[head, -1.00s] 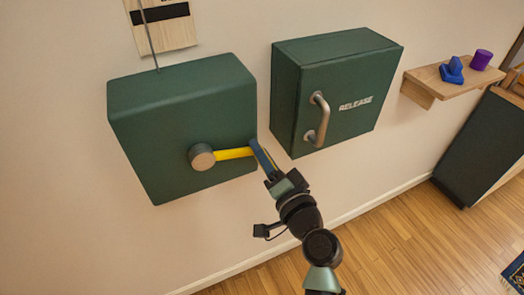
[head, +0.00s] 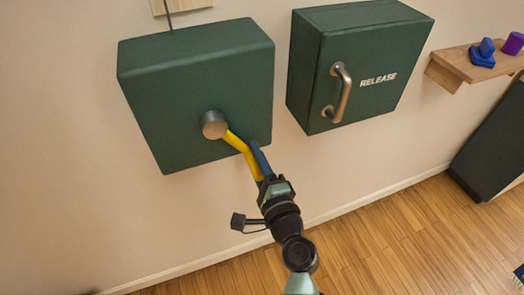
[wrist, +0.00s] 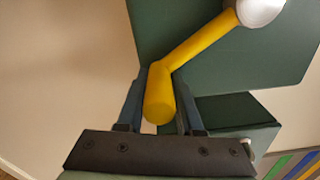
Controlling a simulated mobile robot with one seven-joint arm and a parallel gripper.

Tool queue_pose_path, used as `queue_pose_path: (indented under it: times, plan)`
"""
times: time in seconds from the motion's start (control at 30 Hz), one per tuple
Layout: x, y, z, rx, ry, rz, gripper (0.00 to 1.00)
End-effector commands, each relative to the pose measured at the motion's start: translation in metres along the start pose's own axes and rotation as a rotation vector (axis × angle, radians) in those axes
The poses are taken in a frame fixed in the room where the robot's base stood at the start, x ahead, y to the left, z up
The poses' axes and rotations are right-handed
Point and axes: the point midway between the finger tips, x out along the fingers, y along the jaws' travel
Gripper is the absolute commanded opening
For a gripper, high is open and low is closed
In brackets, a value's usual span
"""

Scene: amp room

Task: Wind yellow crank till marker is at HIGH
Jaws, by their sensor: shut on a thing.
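The yellow crank (head: 238,143) sticks out from a round grey hub (head: 214,125) on the front of a green wall box (head: 190,85). Its arm points down and to the right. My gripper (head: 258,163) is shut on the crank's outer end. In the wrist view the crank's handle (wrist: 158,97) lies between the two blue fingers of my gripper (wrist: 160,105). A thin rod (head: 169,18) rises from the box top to a wooden board (head: 190,5), cut off by the top edge. No marker or HIGH label shows.
A second green box (head: 305,70) with a metal handle (head: 341,92) and the word RELEASE hangs to the right. Beyond it, a wooden shelf (head: 455,65) holds blue and purple objects. Bare wall and wooden floor (head: 390,240) lie below.

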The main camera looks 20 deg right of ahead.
Motion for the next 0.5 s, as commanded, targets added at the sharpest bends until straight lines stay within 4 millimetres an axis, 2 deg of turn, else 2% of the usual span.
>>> queue_pose_path:
  times: [0.03,0.5]
  plan:
    - [-0.0001,0.0109,0.0085,0.014,-0.018,0.020,0.00]
    - [0.0002,0.0139,0.0137,0.051,-0.021,0.020,0.00]
